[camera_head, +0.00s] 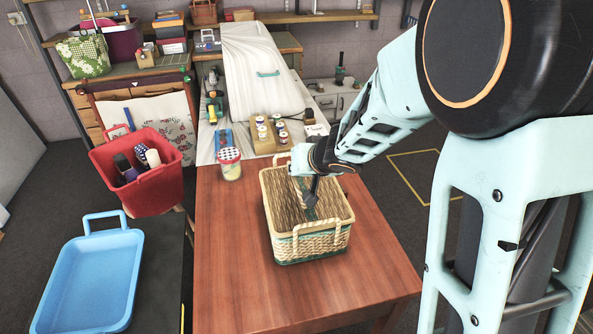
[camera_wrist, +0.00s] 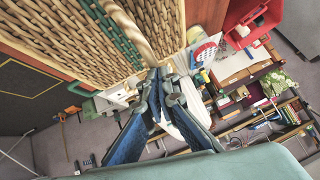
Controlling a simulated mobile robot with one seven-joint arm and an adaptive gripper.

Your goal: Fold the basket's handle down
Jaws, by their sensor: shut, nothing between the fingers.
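The wicker basket (camera_head: 340,240), woven tan with a green band low on its side, stands on the red-brown table. The basket weave (camera_wrist: 60,35) fills the upper left.
A red tub (camera_head: 165,185) and a blue tray (camera_head: 85,285) are at the left. The table's near part (camera_head: 240,290) is clear.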

